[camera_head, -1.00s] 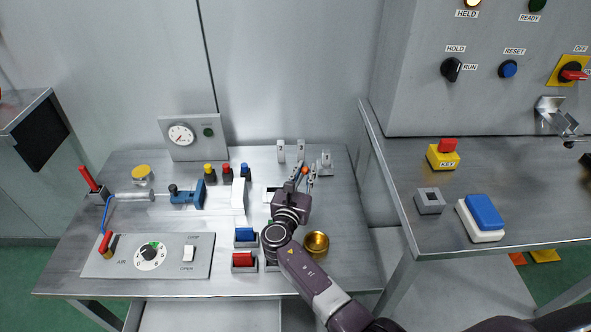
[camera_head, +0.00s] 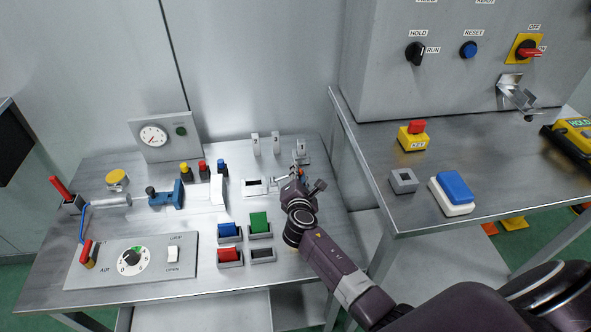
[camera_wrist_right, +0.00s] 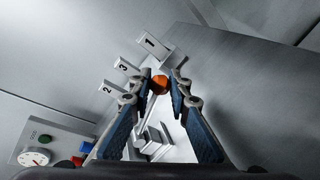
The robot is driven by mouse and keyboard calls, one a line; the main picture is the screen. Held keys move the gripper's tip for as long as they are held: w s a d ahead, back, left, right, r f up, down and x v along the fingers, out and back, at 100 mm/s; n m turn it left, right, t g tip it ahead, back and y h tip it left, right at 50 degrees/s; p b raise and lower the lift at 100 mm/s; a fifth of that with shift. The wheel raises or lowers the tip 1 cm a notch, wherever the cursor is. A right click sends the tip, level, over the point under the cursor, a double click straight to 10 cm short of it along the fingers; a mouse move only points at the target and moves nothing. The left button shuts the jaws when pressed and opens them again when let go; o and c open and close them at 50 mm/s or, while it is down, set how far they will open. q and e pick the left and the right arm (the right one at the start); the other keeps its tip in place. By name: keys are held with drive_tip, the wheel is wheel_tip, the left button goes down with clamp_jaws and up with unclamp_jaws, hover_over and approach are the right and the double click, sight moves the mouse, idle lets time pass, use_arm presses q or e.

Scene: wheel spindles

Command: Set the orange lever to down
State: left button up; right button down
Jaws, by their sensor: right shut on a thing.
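The orange lever has a round orange knob (camera_wrist_right: 160,84) on a thin metal shaft, which leans up from a pale slotted base in the right wrist view. My right gripper (camera_wrist_right: 161,80) is shut on the knob, with one fingertip on each side of it. In the head view my right gripper (camera_head: 303,183) is over the back right of the left table. There the knob is mostly hidden by my gripper, and the lever's exact tilt is hard to tell. My left gripper is not in view.
Several numbered white tags (camera_wrist_right: 152,44) stand just behind the lever. Red, blue and green rockers (camera_head: 259,222) lie left of my right arm. A gauge panel (camera_head: 155,137) stands at the back left.

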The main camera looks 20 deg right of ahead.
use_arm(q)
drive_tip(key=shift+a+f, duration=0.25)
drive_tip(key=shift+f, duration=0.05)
use_arm(e)
drive_tip(key=shift+d+f+m, duration=0.3)
drive_tip(key=shift+f+m, duration=0.25)
drive_tip(key=shift+m, duration=0.15)
drive_tip(key=shift+y, duration=0.4)
drive_tip(key=c, duration=1.8)
unclamp_jaws()
drive_tip(key=shift+f, duration=0.25)
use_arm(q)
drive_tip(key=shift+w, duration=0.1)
use_arm(e)
drive_tip(key=shift+o, duration=0.2)
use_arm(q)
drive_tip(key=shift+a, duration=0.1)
use_arm(e)
drive_tip(key=shift+s+a, duration=0.1)
drive_tip(key=v, duration=1.1)
drive_tip(key=shift+s+a+r, duration=0.15)
drive_tip(key=shift+s, duration=0.2)
